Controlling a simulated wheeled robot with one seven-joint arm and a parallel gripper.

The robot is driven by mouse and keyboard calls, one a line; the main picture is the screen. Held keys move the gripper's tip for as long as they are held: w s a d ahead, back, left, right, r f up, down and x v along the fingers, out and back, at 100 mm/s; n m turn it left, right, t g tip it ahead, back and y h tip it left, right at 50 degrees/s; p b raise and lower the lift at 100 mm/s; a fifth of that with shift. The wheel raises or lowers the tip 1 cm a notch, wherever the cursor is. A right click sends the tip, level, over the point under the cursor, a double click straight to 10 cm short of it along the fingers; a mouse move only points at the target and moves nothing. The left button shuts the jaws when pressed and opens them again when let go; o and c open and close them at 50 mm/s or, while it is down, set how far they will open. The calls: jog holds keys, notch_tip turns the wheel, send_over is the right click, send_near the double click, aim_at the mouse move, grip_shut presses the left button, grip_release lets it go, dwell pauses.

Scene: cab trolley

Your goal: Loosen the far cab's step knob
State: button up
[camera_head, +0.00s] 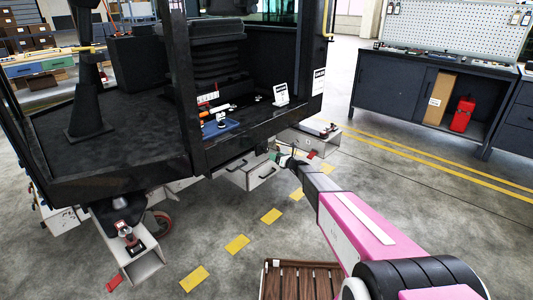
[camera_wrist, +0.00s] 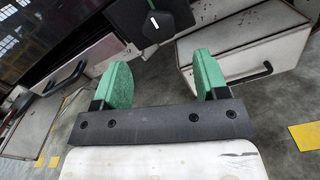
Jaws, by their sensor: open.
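In the wrist view, a black knob (camera_wrist: 165,18) with a white line and a small green mark sits on a dark plate at the top edge, partly cut off. It lies just beyond the fingertips, apart from them. My gripper (camera_wrist: 161,75) has its two green fingers spread with nothing between them. In the head view, my gripper (camera_head: 278,155) is low at the front edge of the cab (camera_head: 125,125), above a pale drawer-like box (camera_head: 250,173). The knob cannot be made out clearly there.
Pale boxes with black handles (camera_wrist: 232,55) lie close beyond the gripper. A pale step bracket (camera_head: 307,139) stands to the right, another (camera_head: 142,262) at front left. A wooden slatted item (camera_head: 300,281) lies below my arm. A workbench (camera_head: 425,90) stands at right, beyond open floor.

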aim_at(267, 152)
jog(key=x, duration=0.8)
jog(key=c, duration=0.9)
